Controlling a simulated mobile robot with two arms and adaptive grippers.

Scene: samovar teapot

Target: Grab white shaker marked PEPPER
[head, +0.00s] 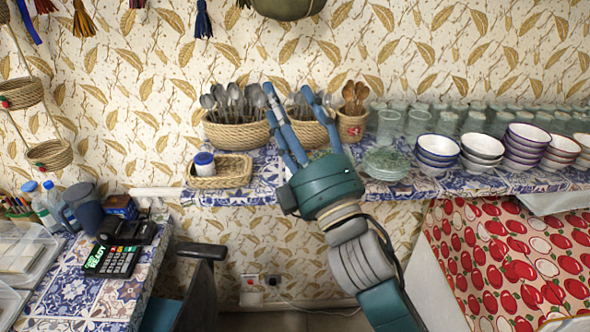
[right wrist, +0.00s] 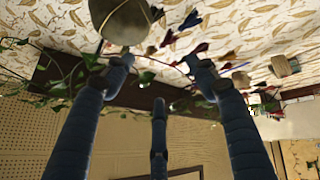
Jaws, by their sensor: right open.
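A small white shaker with a blue lid (head: 204,165) stands in a low wicker tray (head: 234,172) on the blue-patterned shelf in the head view. Any lettering on it is too small to read. My right gripper (head: 289,93) is open and empty, its fingers pointing up in front of the shelf, to the right of the shaker and apart from it. In the right wrist view its spread fingers (right wrist: 158,78) show with nothing between them; the shaker does not show there. My left gripper is not in view.
Spoon baskets (head: 238,133) stand behind and right of the shaker. Glass plates (head: 387,163), glasses (head: 420,125) and stacked bowls (head: 437,150) fill the shelf's right. A chair (head: 202,285) and a tiled counter with a card terminal (head: 112,260) stand lower left.

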